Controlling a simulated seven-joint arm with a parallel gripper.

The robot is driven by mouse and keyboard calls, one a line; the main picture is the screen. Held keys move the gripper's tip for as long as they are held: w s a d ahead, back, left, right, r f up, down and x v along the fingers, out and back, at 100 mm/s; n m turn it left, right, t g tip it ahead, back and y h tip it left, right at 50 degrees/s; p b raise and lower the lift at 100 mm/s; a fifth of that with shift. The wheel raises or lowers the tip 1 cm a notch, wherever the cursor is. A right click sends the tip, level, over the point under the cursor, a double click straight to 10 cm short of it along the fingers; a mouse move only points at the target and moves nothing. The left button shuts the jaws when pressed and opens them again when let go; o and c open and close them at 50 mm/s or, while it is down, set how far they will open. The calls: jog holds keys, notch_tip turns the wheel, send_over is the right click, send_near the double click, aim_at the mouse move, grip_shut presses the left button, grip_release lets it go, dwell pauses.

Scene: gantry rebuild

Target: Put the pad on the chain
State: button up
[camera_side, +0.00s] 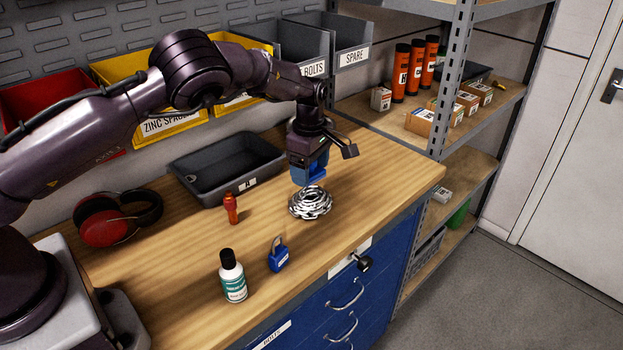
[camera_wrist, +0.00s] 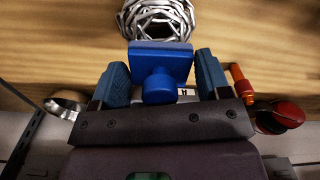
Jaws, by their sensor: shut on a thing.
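The chain (camera_side: 310,203) is a silver coiled heap on the wooden bench. In the wrist view the chain (camera_wrist: 158,18) shows at the top, partly cut off by the frame. My gripper (camera_side: 309,166) is shut on the blue pad (camera_side: 310,178), which hangs just above and slightly behind the chain in the side view. In the wrist view my gripper (camera_wrist: 163,82) has blue fingers on both sides of the pad (camera_wrist: 160,62), a square plate with a round knob. The pad's underside is hidden, and I cannot tell whether it touches the chain.
A black tray (camera_side: 203,190) and red earmuffs (camera_side: 103,219) lie further back. The bench (camera_side: 370,190) right of the chain is clear.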

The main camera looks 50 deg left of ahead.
aim_at(312, 170)
jog(key=shift+w+f, duration=0.2)
jog(key=shift+f, duration=1.55)
jog(key=shift+f, duration=0.15)
jog(key=o, duration=1)
jog(key=shift+c, duration=0.2)
notch_tip(312, 170, up, 13)
jog(key=shift+f, duration=0.2)
